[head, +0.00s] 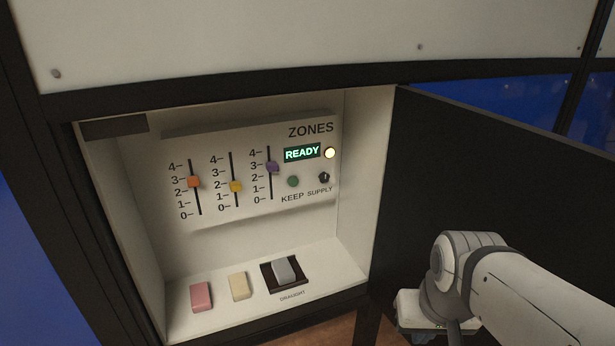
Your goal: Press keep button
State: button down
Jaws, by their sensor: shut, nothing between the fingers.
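The keep button is a small round green button (293,181) on the sloped white ZONES panel (225,205), above the word KEEP. It stands left of the dark SUPPLY knob (324,177) and below a display (302,152) that reads READY in green. A round lamp (330,153) beside the display is lit. Nothing covers the button. My arm is at the lower right, in front of the dark open door and apart from the panel. My gripper's fingers do not show.
Orange (194,182), yellow (236,187) and purple (272,167) sliders stand near 3, 2 and 3. Pink (201,297) and cream (239,286) blocks and a grey DRAUGHT piece (284,270) are on the cabinet floor. The open door (480,175) bounds the right.

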aim_at(293, 181)
jog(key=z, duration=2.25)
jog(key=k, duration=1.7)
jog(key=u, duration=1.4)
jog(key=i, duration=1)
